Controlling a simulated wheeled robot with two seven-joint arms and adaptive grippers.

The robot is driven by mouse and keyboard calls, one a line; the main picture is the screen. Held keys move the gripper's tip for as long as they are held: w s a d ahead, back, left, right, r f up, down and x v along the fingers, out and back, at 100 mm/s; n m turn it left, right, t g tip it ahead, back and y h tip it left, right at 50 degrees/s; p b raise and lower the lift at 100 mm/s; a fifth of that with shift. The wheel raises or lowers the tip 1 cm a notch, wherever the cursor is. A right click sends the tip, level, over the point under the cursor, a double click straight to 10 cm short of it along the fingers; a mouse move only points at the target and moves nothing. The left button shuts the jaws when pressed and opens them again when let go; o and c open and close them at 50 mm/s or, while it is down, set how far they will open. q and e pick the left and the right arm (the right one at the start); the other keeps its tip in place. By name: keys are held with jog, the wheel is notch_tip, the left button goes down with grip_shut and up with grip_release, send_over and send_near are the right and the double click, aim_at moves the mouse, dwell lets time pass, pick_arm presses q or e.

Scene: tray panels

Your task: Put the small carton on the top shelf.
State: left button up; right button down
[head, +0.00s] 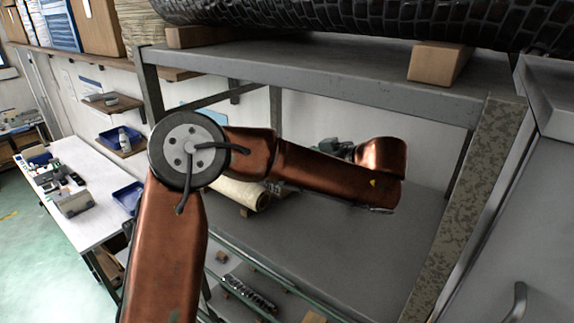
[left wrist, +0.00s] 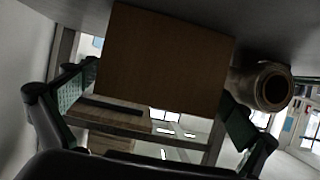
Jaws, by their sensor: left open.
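The small carton (left wrist: 166,58) shows as a plain brown box in the left wrist view, against a grey surface along the top of that picture. My left gripper (left wrist: 160,100) is open, with one green-padded finger on each side of the carton. I cannot tell whether either finger touches it. In the head view my left arm reaches into the shelf unit and hides the carton and most of the gripper. The top shelf (head: 330,75) is the grey board above my arm. My right gripper is not in view.
A dark, ribbed round object lies on wooden blocks (head: 437,63) on the top shelf. A cream roll (head: 243,193) lies on the lower shelf board (head: 320,245); a roll (left wrist: 272,86) also shows beside the carton. A speckled post (head: 470,200) stands right of my arm.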

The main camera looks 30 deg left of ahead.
pick_arm(q)
jog(key=shift+w+d+r+b, duration=0.1)
jog(key=shift+d+r+b, duration=0.05)
jog(key=shift+d+b, duration=0.2)
jog(key=b+v, duration=0.4)
jog(key=v, duration=0.7)
jog(key=shift+s, duration=0.2)
jog(key=shift+d, duration=0.15)
